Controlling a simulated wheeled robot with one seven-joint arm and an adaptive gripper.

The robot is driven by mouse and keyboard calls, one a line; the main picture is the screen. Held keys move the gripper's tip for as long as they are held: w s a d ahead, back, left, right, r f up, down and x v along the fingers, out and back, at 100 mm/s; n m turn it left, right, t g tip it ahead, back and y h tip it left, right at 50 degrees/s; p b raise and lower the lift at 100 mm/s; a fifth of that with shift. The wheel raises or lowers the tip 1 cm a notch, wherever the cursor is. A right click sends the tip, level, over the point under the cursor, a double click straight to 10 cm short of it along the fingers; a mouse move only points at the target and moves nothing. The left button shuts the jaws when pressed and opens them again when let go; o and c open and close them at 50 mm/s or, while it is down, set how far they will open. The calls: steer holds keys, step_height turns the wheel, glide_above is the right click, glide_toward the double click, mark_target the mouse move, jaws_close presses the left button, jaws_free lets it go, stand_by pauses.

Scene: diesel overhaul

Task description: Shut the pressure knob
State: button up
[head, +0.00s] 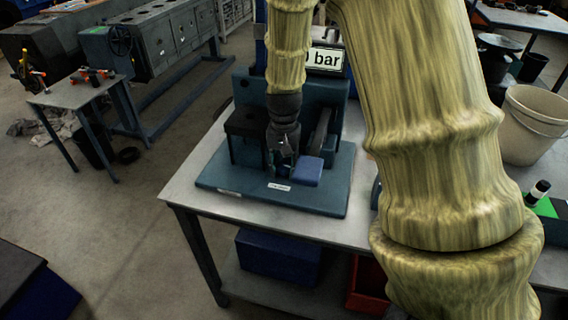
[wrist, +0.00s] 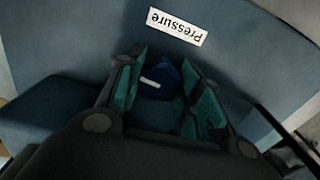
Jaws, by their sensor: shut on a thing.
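The pressure knob (wrist: 158,80) is dark blue with a white pointer mark, and sits between my fingers in the wrist view. A white label reading "Pressure" (wrist: 177,26) lies on the base plate beside it. My gripper (wrist: 163,92) points down with its green-padded fingers shut on the knob. In the head view my gripper (head: 280,165) is over the front of the blue test stand (head: 330,195). There the knob is hidden by the fingers. A display reading "bar" (head: 326,59) is partly covered by my arm, so its full number is hidden.
A blue block (head: 307,171) stands on the stand just right of my gripper. The stand is on a grey table (head: 192,189). A beige bucket (head: 532,125) and a green item (head: 546,207) are at the right.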

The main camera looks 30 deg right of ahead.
mark_target(284, 165)
steer(key=m+p, duration=0.2)
steer(key=m, duration=0.1)
steer(key=m+p, duration=0.1)
steer(key=shift+r+p, duration=0.25)
steer(key=shift+p, duration=0.15)
steer(key=m+p, duration=0.3)
steer(key=m, duration=0.2)
steer(key=shift+p, duration=0.3)
steer(key=m+p, duration=0.2)
steer(key=m, duration=0.1)
steer(key=shift+m+p, duration=0.3)
steer(key=shift+w+f+m+p, duration=0.1)
steer(key=shift+m+p, duration=1.25)
steer(key=shift+m, duration=0.55)
steer(key=o, duration=0.8)
steer(key=shift+r, duration=5.85)
